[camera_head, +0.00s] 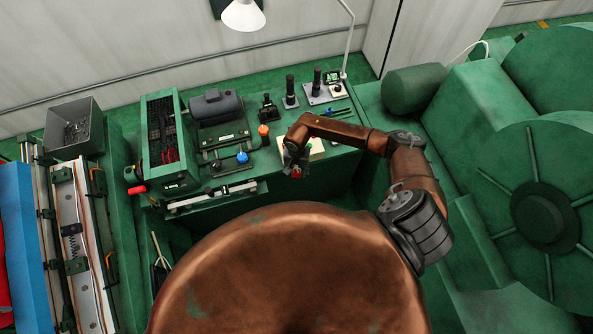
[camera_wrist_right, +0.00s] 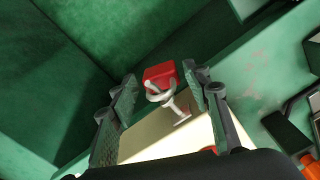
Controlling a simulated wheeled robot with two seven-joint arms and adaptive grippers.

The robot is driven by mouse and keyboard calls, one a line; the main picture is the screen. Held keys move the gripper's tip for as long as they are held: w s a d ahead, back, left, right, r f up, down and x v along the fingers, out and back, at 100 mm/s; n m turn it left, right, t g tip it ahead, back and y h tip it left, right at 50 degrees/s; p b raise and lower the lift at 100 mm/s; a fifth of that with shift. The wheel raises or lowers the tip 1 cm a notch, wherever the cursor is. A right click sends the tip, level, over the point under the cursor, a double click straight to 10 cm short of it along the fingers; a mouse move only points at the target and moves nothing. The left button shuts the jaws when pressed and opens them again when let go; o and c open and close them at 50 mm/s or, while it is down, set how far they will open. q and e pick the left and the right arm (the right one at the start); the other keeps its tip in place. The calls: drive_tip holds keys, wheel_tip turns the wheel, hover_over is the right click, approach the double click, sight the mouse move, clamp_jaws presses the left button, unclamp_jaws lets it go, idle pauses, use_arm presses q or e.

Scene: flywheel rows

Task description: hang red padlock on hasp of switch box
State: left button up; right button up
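The red padlock (camera_wrist_right: 160,74) shows in the wrist view with its silver shackle toward me. The shackle overlaps a small silver metal piece, apparently the hasp (camera_wrist_right: 177,109), at the edge of a cream box, apparently the switch box (camera_wrist_right: 145,143). I cannot tell whether the shackle passes through it. My right gripper (camera_wrist_right: 160,76) is open, its fingers on either side of the padlock with gaps visible. In the head view my right gripper (camera_head: 295,160) is at the bench's front edge, with the padlock (camera_head: 297,174) beneath it and the cream box (camera_head: 317,148) partly hidden behind. My left gripper is not in view.
The green bench holds an orange-topped knob (camera_head: 263,131), a blue knob (camera_head: 242,157), a dark motor (camera_head: 215,105) and black upright posts (camera_head: 290,88). A green wire box (camera_head: 160,135) stands at left. Large green wheels (camera_head: 545,215) fill the right side.

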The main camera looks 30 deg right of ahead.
drive_tip(key=shift+o, duration=0.8)
